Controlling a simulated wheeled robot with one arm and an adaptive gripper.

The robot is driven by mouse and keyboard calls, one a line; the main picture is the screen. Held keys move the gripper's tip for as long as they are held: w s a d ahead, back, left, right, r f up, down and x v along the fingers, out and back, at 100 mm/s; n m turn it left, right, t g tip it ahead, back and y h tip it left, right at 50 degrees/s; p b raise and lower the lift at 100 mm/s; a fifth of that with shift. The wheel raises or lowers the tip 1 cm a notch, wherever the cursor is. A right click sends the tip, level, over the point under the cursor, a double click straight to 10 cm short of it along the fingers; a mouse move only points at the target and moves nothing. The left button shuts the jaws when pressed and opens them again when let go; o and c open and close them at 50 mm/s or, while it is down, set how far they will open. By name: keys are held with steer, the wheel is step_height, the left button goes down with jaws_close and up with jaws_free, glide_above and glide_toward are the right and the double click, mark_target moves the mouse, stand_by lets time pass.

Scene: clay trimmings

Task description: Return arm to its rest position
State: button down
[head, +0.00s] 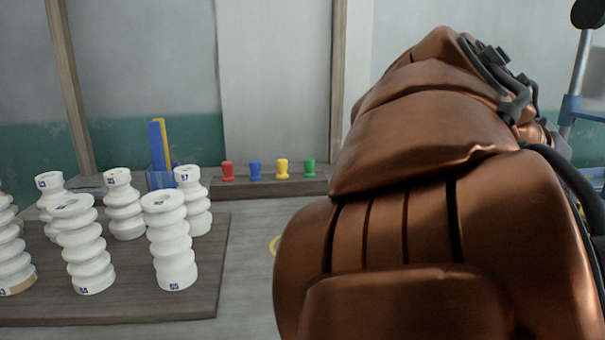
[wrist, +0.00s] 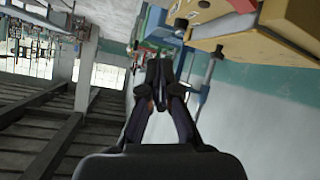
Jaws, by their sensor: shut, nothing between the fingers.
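My gripper (wrist: 160,78) shows in the wrist view with its dark fingers together and nothing between them. It is held in open air, apart from the things behind it. In the head view my copper-coloured arm fills the right half, and my gripper is not visible there. The arm hides part of the table and wall behind it.
Several white ribbed columns (head: 168,240) stand upright on a dark board (head: 130,303) at left. Red, blue, yellow and green pegs (head: 282,168) stand on a rail (head: 262,188) behind. A blue holder (head: 160,180) stands near them. Bare table (head: 247,270) lies between board and arm.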

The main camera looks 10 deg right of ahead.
steer(key=s+a+f+n+y+p, duration=0.2)
steer(key=s+a+n+y+p, duration=0.1)
steer(key=a+p, duration=0.5)
steer(key=s+a+f+n+g+y+p, duration=0.1)
steer(key=s+a+f+n+y+p, duration=0.1)
steer(key=a+n+y+p, duration=0.3)
steer(key=s+a+f+n+y+p, duration=0.2)
steer(key=a+n+p, duration=0.4)
steer(key=a+p, duration=0.7)
steer(key=s+a+y, duration=0.1)
steer(key=s, duration=0.1)
steer(key=shift+s+g+y, duration=0.35)
steer(key=shift+g+y, duration=0.05)
